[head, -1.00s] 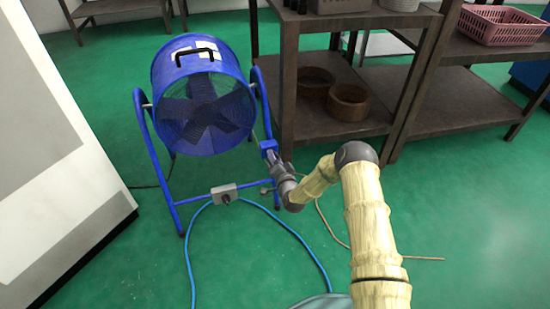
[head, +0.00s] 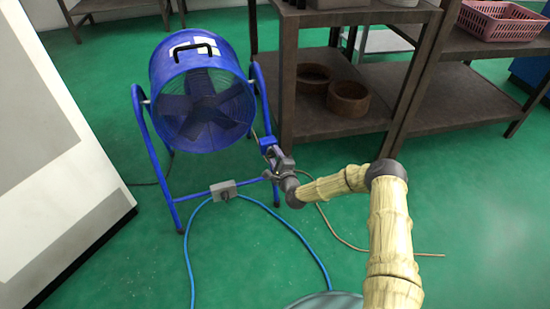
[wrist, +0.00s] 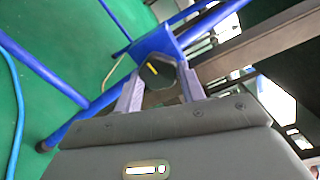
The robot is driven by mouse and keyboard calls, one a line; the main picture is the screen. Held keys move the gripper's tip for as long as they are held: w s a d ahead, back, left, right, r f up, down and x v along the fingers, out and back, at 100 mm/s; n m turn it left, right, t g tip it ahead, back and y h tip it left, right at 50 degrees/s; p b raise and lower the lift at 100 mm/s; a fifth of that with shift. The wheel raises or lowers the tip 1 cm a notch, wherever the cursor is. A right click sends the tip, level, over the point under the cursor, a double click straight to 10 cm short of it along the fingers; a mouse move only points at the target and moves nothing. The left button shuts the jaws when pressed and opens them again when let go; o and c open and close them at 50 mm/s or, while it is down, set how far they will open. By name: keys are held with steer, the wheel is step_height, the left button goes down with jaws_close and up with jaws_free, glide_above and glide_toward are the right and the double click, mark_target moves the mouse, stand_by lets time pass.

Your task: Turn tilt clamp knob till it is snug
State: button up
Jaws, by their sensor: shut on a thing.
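The blue drum fan (head: 202,108) stands on a blue tubular stand (head: 152,160) on the green floor. A blue clamp block (head: 267,143) sits on the stand's right upright. In the wrist view, the dark clamp knob (wrist: 158,72) with a yellow pointer line lies against the blue block (wrist: 152,46). My gripper (wrist: 159,77) has one finger on each side of the knob and is shut on it. In the head view, my gripper (head: 272,157) reaches the clamp from the right, and the knob is mostly hidden behind it.
A grey switch box (head: 223,190) with a blue cable (head: 300,235) sits on the stand's lower bar. A brown shelf (head: 330,120) with round bowls stands close behind my gripper. A pale panel (head: 60,150) stands at left. The floor in front is open.

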steer(key=shift+s+a+f+m+b, duration=0.15)
steer(key=shift+m+b, duration=0.25)
steer(key=shift+m, duration=0.9)
steer(key=o, duration=0.7)
steer(key=shift+o, duration=1.2)
steer(key=p+v, duration=0.7)
steer(key=v, duration=1)
steer(key=shift+d, duration=0.35)
